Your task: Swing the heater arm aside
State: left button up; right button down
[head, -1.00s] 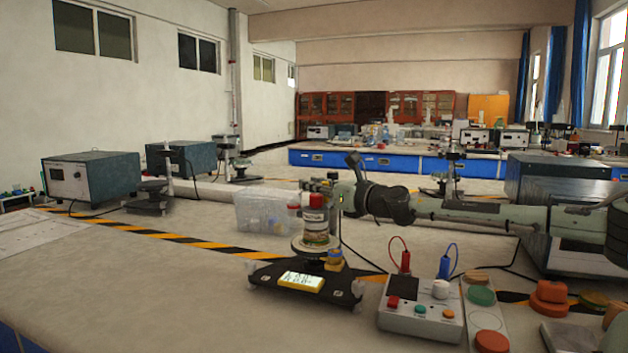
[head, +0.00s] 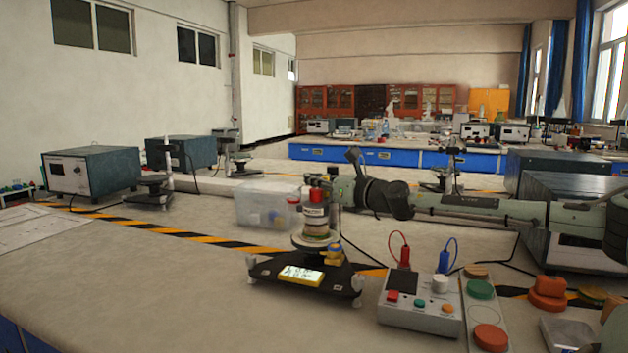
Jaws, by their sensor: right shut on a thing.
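The apparatus stands on the bench on a black three-footed base (head: 335,283) with a lit yellow display (head: 301,275). Above the base is a round pale disc stack (head: 316,241). A cylinder with a white label and red top (head: 316,210) stands over the stack; I take it for part of the heater. My right gripper (head: 326,183), its arm coming from the right, is at the upper end of the apparatus, just behind the red top. It is shut on a part there, seemingly the heater arm; the contact is mostly hidden. My left gripper is out of view.
A control box (head: 420,306) with red and blue plugs stands right of the base, with coloured discs (head: 490,336) beside it. A clear plastic bin (head: 262,205) is close behind on the left. Bench space at front left is clear.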

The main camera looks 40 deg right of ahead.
jog(key=shift+f, duration=0.15)
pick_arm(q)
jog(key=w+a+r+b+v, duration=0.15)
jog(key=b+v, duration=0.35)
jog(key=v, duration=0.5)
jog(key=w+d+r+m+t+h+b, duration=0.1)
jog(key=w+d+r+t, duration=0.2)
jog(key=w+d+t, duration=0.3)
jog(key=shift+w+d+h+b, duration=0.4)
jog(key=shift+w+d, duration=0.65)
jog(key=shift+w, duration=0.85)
pick_arm(e)
jog(key=w+d+m+g+h, duration=0.2)
jog(key=m+g+h, duration=0.4)
jog(key=m+h, duration=0.1)
jog(key=w+d+m+g+h, duration=0.2)
jog(key=m+g+h, duration=0.5)
jog(key=h, duration=0.3)
jog(key=shift+d+m, duration=0.4)
jog(key=shift+r, duration=0.25)
jog(key=c, duration=1.8)
grip_release()
jog(key=shift+d, duration=0.1)
